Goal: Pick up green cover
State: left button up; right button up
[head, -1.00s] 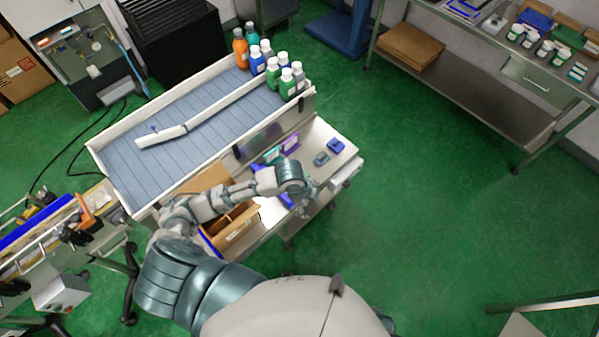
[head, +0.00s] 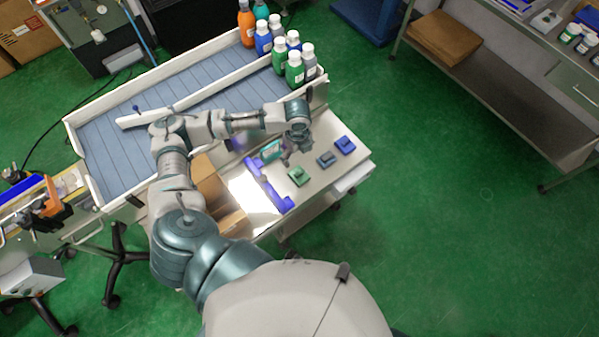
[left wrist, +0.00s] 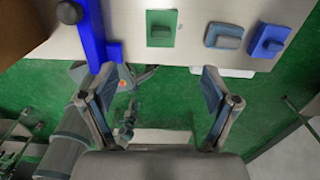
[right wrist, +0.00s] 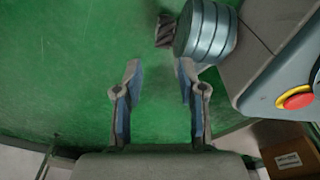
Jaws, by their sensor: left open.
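The green cover (head: 299,176) is a small block with a raised top, lying on the white tabletop (head: 322,182) in the head view. It also shows at the top centre of the left wrist view (left wrist: 161,28). My left gripper (head: 293,150) is above the table, just behind the cover in the head view. In the left wrist view my left gripper (left wrist: 158,80) is open and empty, with the cover beyond its fingertips and apart from them. My right gripper (right wrist: 158,68) is open and empty over green floor in the right wrist view.
A grey-blue block (head: 326,160) and a blue block (head: 345,145) lie to the cover's right. A long blue piece (head: 262,186) and a cardboard box (head: 212,185) are to its left. Several bottles (head: 294,68) stand on the conveyor behind. The table edge is close in front.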

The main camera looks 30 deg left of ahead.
pick_arm(q)
jog(key=b, duration=0.1)
send_over(299, 173)
jog(key=f, duration=0.5)
jog(key=d+f, duration=0.1)
jog(key=f, duration=0.2)
jog(key=shift+w+f, duration=0.1)
jog(key=shift+w, duration=0.05)
jog(key=f, duration=0.2)
jog(key=a+f, duration=0.1)
jog(key=f, duration=0.2)
jog(key=shift+a+f+b, duration=0.25)
jog(key=shift+f+b, duration=0.15)
jog(key=shift+d+r, duration=0.1)
jog(key=shift+d, duration=0.25)
jog(key=shift+c, duration=0.7)
jog(key=c, duration=1.1)
pick_arm(e)
jog(key=w, duration=0.1)
jog(key=w+r, duration=0.1)
jog(key=w, duration=0.1)
jog(key=w+r, duration=0.1)
jog(key=shift+w+a+r, duration=0.1)
jog(key=shift+w+a, duration=0.05)
jog(key=shift+w, duration=0.2)
